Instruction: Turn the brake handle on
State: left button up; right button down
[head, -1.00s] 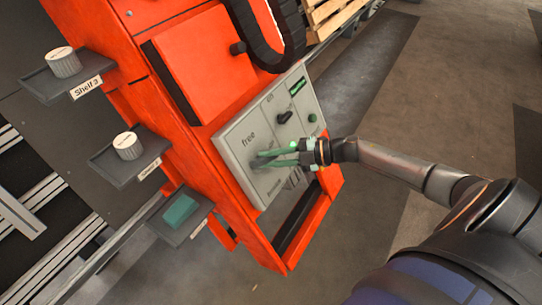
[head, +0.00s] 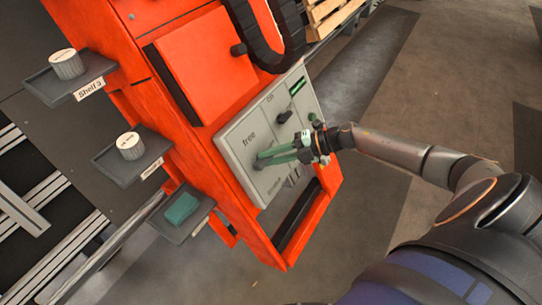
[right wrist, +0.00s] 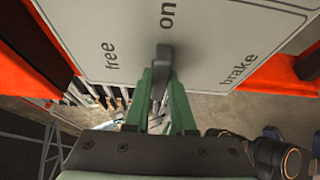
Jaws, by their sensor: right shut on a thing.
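The brake handle is a small dark grey lever (right wrist: 162,60) on a pale panel (head: 235,158) on the front of an orange cabinet. In the right wrist view it stands just below the word "on", with "free" to its left and "brake" to its right. My right gripper (head: 262,159) reaches in from the right with long green fingers. It is shut on the handle, with a finger on either side in the right wrist view (right wrist: 160,78). In the head view the fingers mostly hide the handle. My left gripper is not in view.
A black knob (head: 284,117) sits higher on the panel. Another black knob (head: 238,49) and a looping black hose (head: 247,28) are above it. Small shelves at the left hold two white round pieces (head: 67,64) (head: 130,146) and a green block (head: 182,210). Open floor lies right.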

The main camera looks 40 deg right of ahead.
jog(key=c, duration=0.8)
grip_release()
jog(key=shift+o, duration=0.2)
jog(key=p+v, duration=0.2)
jog(key=v, duration=1)
jog(key=shift+s, duration=0.2)
jog(key=shift+d+r, duration=0.1)
